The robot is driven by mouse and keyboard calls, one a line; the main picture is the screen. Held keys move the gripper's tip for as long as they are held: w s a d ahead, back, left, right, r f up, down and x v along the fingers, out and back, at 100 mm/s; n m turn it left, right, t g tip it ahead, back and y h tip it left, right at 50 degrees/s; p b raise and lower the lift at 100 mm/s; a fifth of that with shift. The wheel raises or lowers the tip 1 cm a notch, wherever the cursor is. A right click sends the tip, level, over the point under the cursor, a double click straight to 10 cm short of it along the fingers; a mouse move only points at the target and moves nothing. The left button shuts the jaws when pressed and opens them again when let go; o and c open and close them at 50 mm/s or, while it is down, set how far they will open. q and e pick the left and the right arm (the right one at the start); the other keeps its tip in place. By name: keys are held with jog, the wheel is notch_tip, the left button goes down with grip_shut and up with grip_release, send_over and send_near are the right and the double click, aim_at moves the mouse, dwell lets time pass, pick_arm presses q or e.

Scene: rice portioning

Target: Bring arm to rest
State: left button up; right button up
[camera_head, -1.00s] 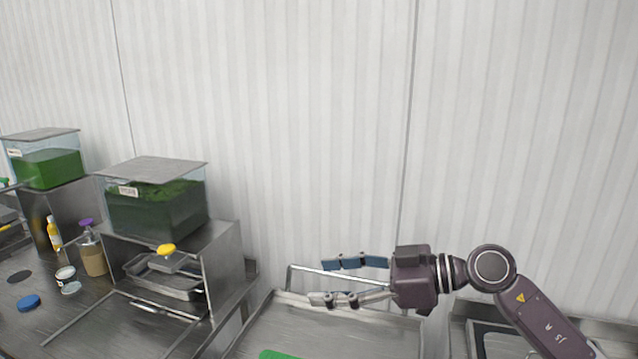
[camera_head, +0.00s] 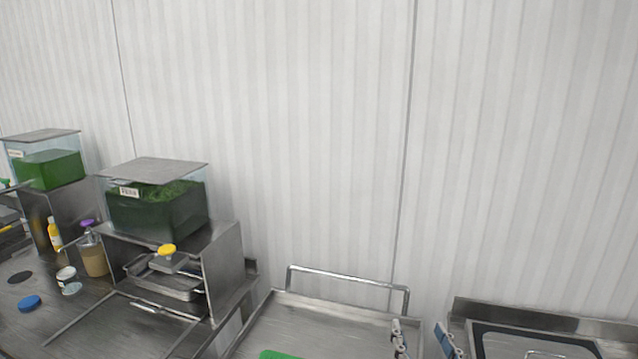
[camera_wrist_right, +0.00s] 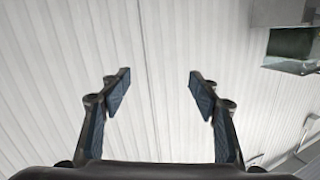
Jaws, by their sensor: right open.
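My right gripper (camera_head: 422,340) shows only its two fingers at the bottom edge of the head view, right of centre. They stand wide apart with nothing between them. In the right wrist view the same gripper (camera_wrist_right: 158,88) is open and empty, with the white ribbed wall (camera_wrist_right: 165,40) beyond it. The rest of my right arm is out of the head view. My left gripper is in neither view.
A steel cart with a raised handle (camera_head: 345,277) stands at bottom centre, a green item (camera_head: 280,354) on it. Left is a steel counter (camera_head: 95,335) with a shelf bearing a clear bin of greens (camera_head: 155,215). A dark-rimmed steel unit (camera_head: 545,312) stands at right.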

jog(key=s+f+g, duration=0.3)
jog(key=s+f, duration=0.3)
jog(key=s+d+f+n+g, duration=0.1)
jog(key=s+f+g, duration=0.2)
jog(key=s+f, duration=0.4)
jog(key=s+d+f+g, duration=0.1)
jog(key=s+f+g, duration=0.3)
jog(key=s+f, duration=0.2)
jog(key=shift+s+d+f+n+h, duration=0.2)
jog(key=shift+s+f+n+h, duration=0.15)
jog(key=shift+s, duration=0.25)
jog(key=s+a+f+n+g, duration=0.1)
jog(key=s+f+n+g, duration=0.15)
jog(key=s, duration=0.75)
notch_tip(320, 180, down, 38)
jog(key=s+g+b, duration=0.2)
jog(key=b, duration=1)
jog(key=s+d+f+b, duration=0.1)
jog(key=s+f+b, duration=0.2)
jog(key=f, duration=0.6)
jog(key=s+d+f+g+b, duration=0.1)
jog(key=s+f+b, duration=0.2)
jog(key=s+f, duration=0.5)
jog(key=s+f+b, duration=0.4)
jog(key=s+f, duration=0.1)
jog(key=f, duration=0.5)
jog(key=shift+s+d+f, duration=0.2)
jog(key=shift+s+d, duration=0.2)
